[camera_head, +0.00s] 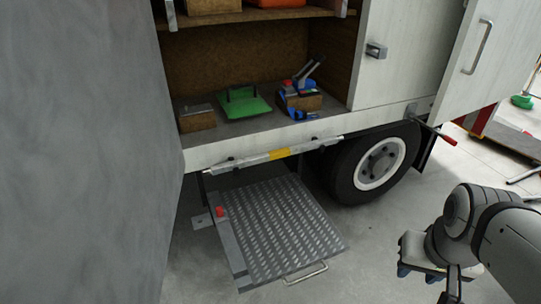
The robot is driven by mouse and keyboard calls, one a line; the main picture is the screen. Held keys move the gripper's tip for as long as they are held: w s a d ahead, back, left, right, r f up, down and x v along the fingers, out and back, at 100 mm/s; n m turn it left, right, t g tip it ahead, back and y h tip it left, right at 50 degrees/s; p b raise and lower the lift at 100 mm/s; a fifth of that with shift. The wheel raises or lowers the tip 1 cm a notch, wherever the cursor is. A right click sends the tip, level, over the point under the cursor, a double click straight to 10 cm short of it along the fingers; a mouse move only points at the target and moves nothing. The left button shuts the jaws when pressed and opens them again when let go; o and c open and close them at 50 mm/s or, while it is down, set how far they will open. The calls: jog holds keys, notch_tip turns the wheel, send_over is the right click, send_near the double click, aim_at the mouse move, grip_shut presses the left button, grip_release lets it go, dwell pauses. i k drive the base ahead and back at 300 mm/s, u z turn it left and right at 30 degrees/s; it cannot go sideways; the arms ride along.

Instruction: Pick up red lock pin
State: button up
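A small red knob (220,211), which looks like the red lock pin, stands at the left edge of the grey treadplate step (285,228) under the truck body. My gripper (420,272) is at the lower right, well to the right of the step and apart from the knob. It points down, with blue tips at its lower side. Whether its fingers are open or shut is not clear, and I see no object held in it.
The truck's open compartment (240,150) holds a green tool (243,103), a wooden block (196,118) and a blue clamp. A wheel (375,165) and a red-handled lever (437,132) are right of the step. A grey panel (85,150) fills the left. The floor between step and gripper is clear.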

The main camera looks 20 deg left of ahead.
aim_at(219, 211)
jog(key=u, duration=0.25)
jog(key=i, duration=1.15)
jog(key=u, duration=0.65)
